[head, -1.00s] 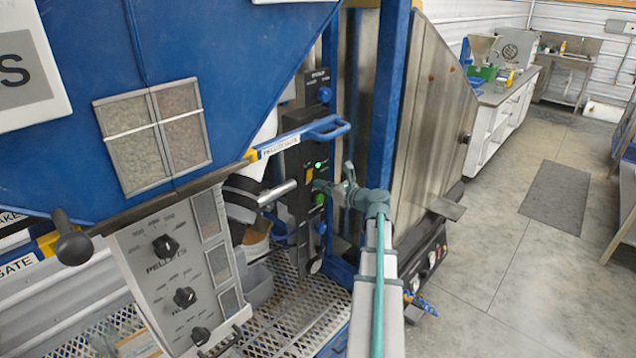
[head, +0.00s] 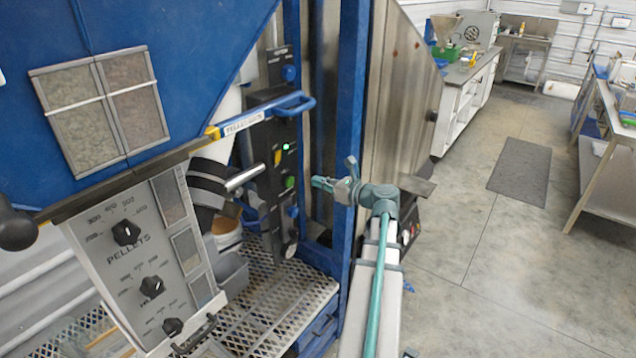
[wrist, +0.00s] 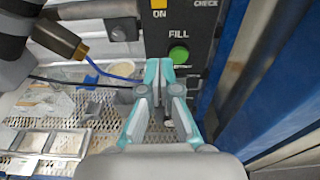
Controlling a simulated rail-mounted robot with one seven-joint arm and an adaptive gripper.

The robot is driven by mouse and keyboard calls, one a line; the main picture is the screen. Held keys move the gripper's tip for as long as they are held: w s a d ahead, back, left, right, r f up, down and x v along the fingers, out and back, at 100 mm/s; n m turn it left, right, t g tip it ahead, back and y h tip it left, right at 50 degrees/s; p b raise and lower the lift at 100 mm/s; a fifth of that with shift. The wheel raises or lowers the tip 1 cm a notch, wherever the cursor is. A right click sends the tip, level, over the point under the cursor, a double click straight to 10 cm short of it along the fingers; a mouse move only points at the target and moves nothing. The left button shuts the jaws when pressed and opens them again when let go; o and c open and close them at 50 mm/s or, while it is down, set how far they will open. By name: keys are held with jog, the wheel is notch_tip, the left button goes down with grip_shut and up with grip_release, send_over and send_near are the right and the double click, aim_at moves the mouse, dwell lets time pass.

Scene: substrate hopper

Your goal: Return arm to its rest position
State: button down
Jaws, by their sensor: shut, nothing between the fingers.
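My gripper (head: 318,183) is teal and grey, at the end of my arm in the middle of the head view. Its fingers are shut with nothing between them. It points left at the black control panel (head: 284,150) and stands apart from it. In the wrist view the gripper (wrist: 158,68) shows its closed fingertips just below the green FILL button (wrist: 179,55). A yellow button (wrist: 158,4) sits above that button. In the head view a small green light shows on the panel.
The blue hopper (head: 150,30) with its pellet dial panel (head: 128,255) fills the left. A blue post (head: 350,110) stands close behind my gripper. A perforated metal platform (head: 275,310) lies below. The floor (head: 470,250) at the right is open, with a dark mat (head: 520,172).

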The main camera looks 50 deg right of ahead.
jog(key=s+a+f+n+g+y, duration=0.15)
jog(key=a+f+n+g, duration=0.25)
jog(key=a+f+n, duration=0.55)
jog(key=s+a+f+n+g, duration=0.2)
jog(key=a+f+n+g, duration=0.2)
jog(key=f, duration=1)
jog(key=s+a+f+n+g+y, duration=0.15)
jog(key=a+f+n+g, duration=0.25)
jog(key=a+f+n, duration=0.5)
jog(key=s+a+f+n+g+h, duration=0.2)
jog(key=s+a+f+n+g, duration=0.35)
jog(key=s+a+f, duration=0.55)
jog(key=s+a+f+n+g+h, duration=0.1)
jog(key=s+a+f+n+g, duration=0.2)
jog(key=s+a+f, duration=0.2)
jog(key=s+a+f+n+g+h, duration=0.1)
jog(key=s+a+f+n+g, duration=0.2)
jog(key=s+a, duration=0.6)
notch_tip(320, 180, down, 3)
jog(key=shift+s+r+n+h, duration=0.2)
jog(key=shift+s+n+h, duration=0.2)
jog(key=shift+s, duration=0.6)
